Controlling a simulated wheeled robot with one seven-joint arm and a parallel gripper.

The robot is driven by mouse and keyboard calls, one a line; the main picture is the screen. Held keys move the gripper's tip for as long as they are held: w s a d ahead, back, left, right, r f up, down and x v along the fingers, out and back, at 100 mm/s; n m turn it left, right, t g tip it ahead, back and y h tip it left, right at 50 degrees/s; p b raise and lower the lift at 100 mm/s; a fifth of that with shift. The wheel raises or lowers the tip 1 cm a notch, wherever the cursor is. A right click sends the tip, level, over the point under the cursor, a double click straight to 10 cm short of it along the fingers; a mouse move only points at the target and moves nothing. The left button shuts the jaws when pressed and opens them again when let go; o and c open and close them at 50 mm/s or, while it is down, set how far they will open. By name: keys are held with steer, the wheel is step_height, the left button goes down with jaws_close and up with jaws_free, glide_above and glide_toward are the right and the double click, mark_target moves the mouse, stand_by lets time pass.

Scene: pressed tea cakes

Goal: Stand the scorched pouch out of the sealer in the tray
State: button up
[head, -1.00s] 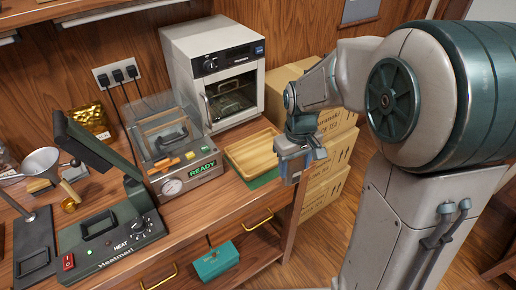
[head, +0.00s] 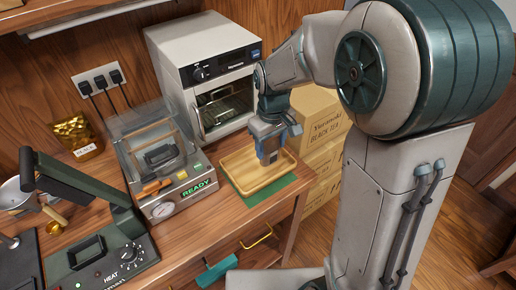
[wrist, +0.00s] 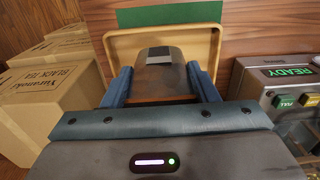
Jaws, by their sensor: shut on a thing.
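My gripper (head: 268,158) is over the wooden tray (head: 236,187), fingers pointing down. In the wrist view my gripper (wrist: 160,88) is shut on a dark brown-grey pouch (wrist: 158,76) with a pale grey patch, taken as the scorched pouch. The tray (wrist: 113,48) lies behind and around it in that view. I cannot tell whether the pouch touches the tray floor; in the head view the fingers mostly hide it. The clear-lidded machine (head: 165,160) reading READY stands left of the tray. A dark heat sealer (head: 100,265) stands at the lower left, its arm raised.
A white oven (head: 205,65) stands behind the tray. Cardboard boxes (head: 320,120) are stacked to the right, close to the arm. A green mat (head: 290,183) lies under the tray near the bench edge. A gold pouch (head: 76,138) stands by the wall.

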steer(key=shift+w+a+f+p, duration=0.35)
steer(key=shift+w+a+f, duration=0.3)
steer(key=shift+f, duration=0.55)
steer(key=shift+w+a+f+p, duration=0.4)
steer(key=shift+w+f, duration=0.3)
steer(key=shift+f, duration=0.5)
steer(key=shift+w+a+f+p, duration=0.3)
steer(key=shift+w+a+f, duration=0.35)
steer(key=shift+f, duration=0.55)
steer(key=shift+f, duration=0.15)
steer(key=o, duration=0.9)
steer(key=shift+o, duration=0.2)
